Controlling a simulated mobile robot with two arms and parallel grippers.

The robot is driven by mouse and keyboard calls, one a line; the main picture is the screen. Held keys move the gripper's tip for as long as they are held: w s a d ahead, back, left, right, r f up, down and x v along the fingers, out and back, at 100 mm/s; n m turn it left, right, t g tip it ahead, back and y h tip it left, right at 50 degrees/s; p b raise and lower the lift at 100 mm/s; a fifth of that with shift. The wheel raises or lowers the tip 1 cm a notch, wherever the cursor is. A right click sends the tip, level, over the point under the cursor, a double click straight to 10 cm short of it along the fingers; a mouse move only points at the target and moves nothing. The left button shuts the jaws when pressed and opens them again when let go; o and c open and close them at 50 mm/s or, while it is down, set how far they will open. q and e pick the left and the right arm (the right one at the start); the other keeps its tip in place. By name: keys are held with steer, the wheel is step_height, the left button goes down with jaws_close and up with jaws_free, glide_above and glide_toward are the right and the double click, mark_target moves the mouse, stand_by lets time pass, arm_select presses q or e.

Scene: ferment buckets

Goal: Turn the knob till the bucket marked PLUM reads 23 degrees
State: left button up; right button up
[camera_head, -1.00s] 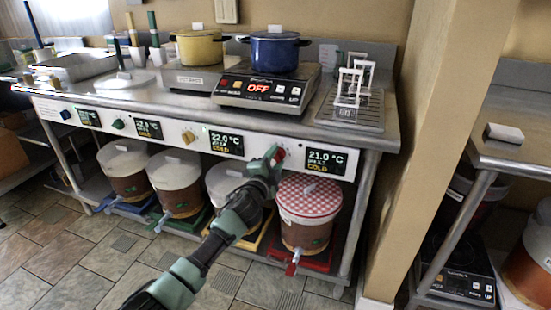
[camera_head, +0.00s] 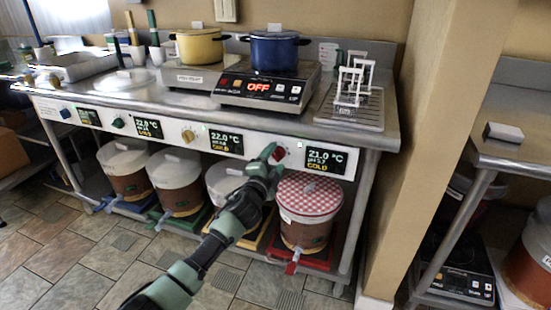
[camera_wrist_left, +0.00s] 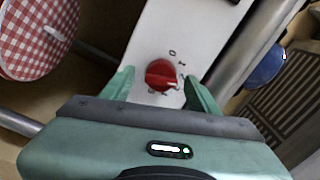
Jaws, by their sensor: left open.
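The red knob (camera_head: 280,154) is on the white front panel, left of the display (camera_head: 325,158) that reads 21.0 °C and COLD. My left gripper (camera_head: 268,155) is at this knob. In the left wrist view the red knob (camera_wrist_left: 161,74) lies between the two open green fingers (camera_wrist_left: 157,82), with gaps at its sides. The bucket with the red checked cover (camera_head: 308,205) stands below that display; its cover also shows in the left wrist view (camera_wrist_left: 38,30). I cannot read PLUM on any bucket. My right gripper is not in view.
The panel also has a yellow knob (camera_head: 188,136), a green knob (camera_head: 118,122) and a blue knob (camera_head: 66,114). The display (camera_head: 226,141) by the yellow knob reads 22.0 °C. A blue pot (camera_head: 275,52) stands above. A wall pillar (camera_head: 425,150) is at right.

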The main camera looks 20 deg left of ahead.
arm_select(q)
steer(key=s+p, duration=0.1)
steer(key=s, duration=0.6)
steer(key=shift+a, duration=0.15)
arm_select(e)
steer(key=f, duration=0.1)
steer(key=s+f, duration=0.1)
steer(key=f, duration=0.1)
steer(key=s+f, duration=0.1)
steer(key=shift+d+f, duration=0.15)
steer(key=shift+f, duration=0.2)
